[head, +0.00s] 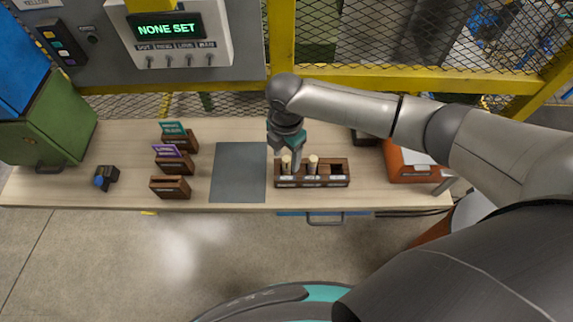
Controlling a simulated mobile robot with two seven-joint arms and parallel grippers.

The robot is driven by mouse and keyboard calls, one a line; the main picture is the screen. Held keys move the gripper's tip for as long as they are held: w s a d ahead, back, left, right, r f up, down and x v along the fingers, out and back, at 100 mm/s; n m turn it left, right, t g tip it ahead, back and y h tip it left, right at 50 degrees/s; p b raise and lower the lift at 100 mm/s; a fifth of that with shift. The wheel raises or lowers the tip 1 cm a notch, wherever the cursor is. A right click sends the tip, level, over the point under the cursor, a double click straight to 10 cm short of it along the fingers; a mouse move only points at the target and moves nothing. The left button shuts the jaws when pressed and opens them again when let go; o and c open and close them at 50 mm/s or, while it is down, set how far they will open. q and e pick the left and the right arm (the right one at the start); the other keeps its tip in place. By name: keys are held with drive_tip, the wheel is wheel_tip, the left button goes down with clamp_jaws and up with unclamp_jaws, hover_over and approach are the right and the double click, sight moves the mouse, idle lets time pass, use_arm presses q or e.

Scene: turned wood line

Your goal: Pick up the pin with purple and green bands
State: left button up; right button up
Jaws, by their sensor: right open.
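A dark brown wooden rack (340,181) stands on the bench, right of the grey mat. Two pale turned pins stand upright in it: a left pin (286,165) and a middle pin (313,163). The right-hand slot looks empty. No purple or green bands can be made out on either pin at this size. My right gripper (292,158) is open and points down over the left end of the rack, close to the left pin. I cannot tell whether it touches that pin, which it partly hides. My left gripper is not in view.
A grey mat (238,172) lies left of the rack. Several brown holders (170,188), some with teal or purple cards, stand further left, beside a small black object (106,177). An orange box (408,166) stands to the right. A panel display (166,28) reads "NONE SET".

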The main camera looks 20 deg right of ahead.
drive_tip(key=shift+f, duration=0.75)
drive_tip(key=shift+c, duration=0.2)
clamp_jaws()
